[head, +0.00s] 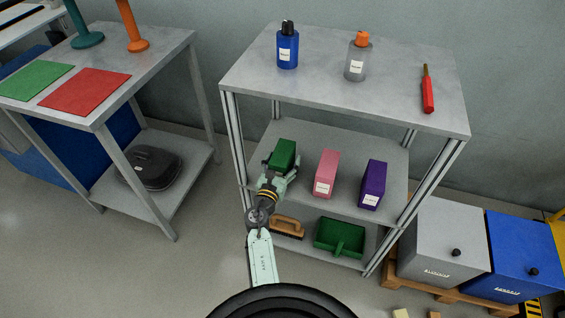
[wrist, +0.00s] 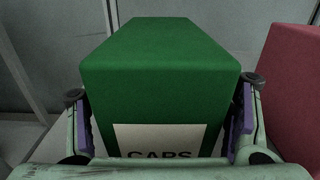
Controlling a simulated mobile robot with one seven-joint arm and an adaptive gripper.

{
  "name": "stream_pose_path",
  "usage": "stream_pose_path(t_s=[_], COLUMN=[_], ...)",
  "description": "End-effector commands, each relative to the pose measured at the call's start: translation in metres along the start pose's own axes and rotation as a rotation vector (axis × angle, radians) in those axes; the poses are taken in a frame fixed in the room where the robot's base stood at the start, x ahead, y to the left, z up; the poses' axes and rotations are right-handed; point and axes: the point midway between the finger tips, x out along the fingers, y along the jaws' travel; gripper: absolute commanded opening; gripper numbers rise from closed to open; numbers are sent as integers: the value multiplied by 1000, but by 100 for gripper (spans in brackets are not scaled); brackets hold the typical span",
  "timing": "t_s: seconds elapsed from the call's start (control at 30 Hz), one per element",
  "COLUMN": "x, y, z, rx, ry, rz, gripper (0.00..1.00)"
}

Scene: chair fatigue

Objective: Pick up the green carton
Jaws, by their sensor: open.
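The green carton (head: 283,154) stands on the middle shelf of the grey rack, at the left of a row of cartons. In the wrist view the green carton (wrist: 165,75) fills the middle, with a pale label reading "CAPS" low on its front. My gripper (head: 277,172) is at the carton's front. In the wrist view my gripper (wrist: 163,128) is open, with one purple-padded finger on each side of the carton. The left pad looks very close to the carton's side; I cannot tell whether either pad touches. The carton's lower part is hidden in both views.
A pink carton (head: 327,173) stands close on the right, then a purple carton (head: 373,185). The top shelf (head: 318,92) holds two bottles and a red-handled tool above my gripper. A brush (head: 287,227) and a green dustpan (head: 340,238) lie on the bottom shelf.

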Motion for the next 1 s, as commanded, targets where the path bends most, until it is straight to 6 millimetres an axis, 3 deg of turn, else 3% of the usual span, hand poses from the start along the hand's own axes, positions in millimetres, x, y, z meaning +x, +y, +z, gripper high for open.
stream_pose_path(t_s=[1.0], x=[0], y=[0], z=[2], rx=[1], ry=[-2], rz=[0], gripper=[8])
